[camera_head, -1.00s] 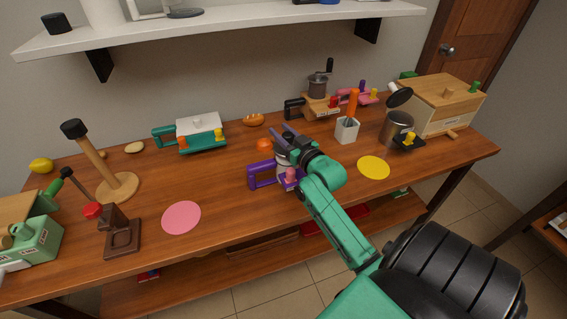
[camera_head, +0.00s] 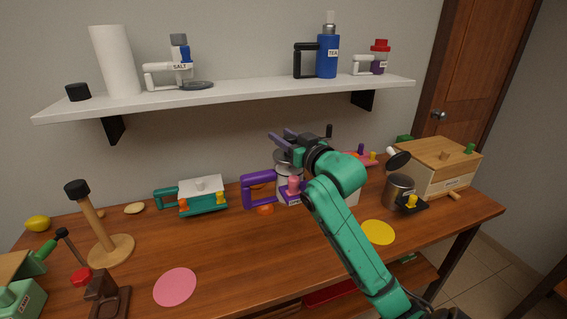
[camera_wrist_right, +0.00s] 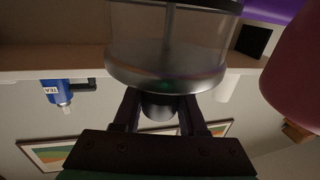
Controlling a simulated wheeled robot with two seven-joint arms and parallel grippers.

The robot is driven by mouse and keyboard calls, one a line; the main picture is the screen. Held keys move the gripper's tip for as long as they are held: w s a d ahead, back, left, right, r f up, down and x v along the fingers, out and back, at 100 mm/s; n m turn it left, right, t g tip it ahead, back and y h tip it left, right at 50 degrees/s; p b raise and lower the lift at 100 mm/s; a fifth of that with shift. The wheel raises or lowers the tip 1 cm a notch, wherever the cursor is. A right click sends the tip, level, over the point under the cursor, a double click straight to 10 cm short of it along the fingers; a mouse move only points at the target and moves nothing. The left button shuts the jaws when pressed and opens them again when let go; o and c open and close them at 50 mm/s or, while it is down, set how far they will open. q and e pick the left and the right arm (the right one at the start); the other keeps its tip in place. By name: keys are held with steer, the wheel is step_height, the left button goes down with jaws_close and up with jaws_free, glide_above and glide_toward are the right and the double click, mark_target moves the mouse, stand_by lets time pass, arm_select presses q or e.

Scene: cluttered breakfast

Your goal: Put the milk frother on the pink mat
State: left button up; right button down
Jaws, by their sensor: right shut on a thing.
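The pink mat (camera_head: 175,287) is a flat, bare disc on the table at the lower left, well left of the frother. My left gripper is not in view.
A wooden stand (camera_head: 108,252) and a dark brown holder (camera_head: 108,298) stand left of the pink mat. A teal-and-white appliance (camera_head: 203,190) is behind it. A yellow mat (camera_head: 378,232) lies to the right. A white shelf (camera_head: 230,97) overhangs the back. Bare wood separates the mats.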

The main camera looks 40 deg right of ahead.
steer(key=shift+r, duration=0.5)
steer(key=w+a+n+g+y+b, duration=0.1)
steer(key=w+a+n+y+b, duration=0.2)
steer(key=a, duration=0.8)
steer(key=w+a+n+g+y+b, duration=0.1)
steer(key=w+a+n+y, duration=0.3)
steer(key=a, duration=0.6)
steer(key=w+a+n+g+y+b, duration=0.2)
steer(key=a+y, duration=0.4)
steer(key=a, duration=0.5)
step_height(320, 180, down, 19)
steer(key=p, duration=0.1)
steer(key=shift+s+f, duration=0.15)
steer(key=shift+f, duration=0.05)
steer(key=shift+c, duration=2.3)
jaws_free()
steer(key=shift+a, duration=0.1)
steer(key=shift+s, duration=0.1)
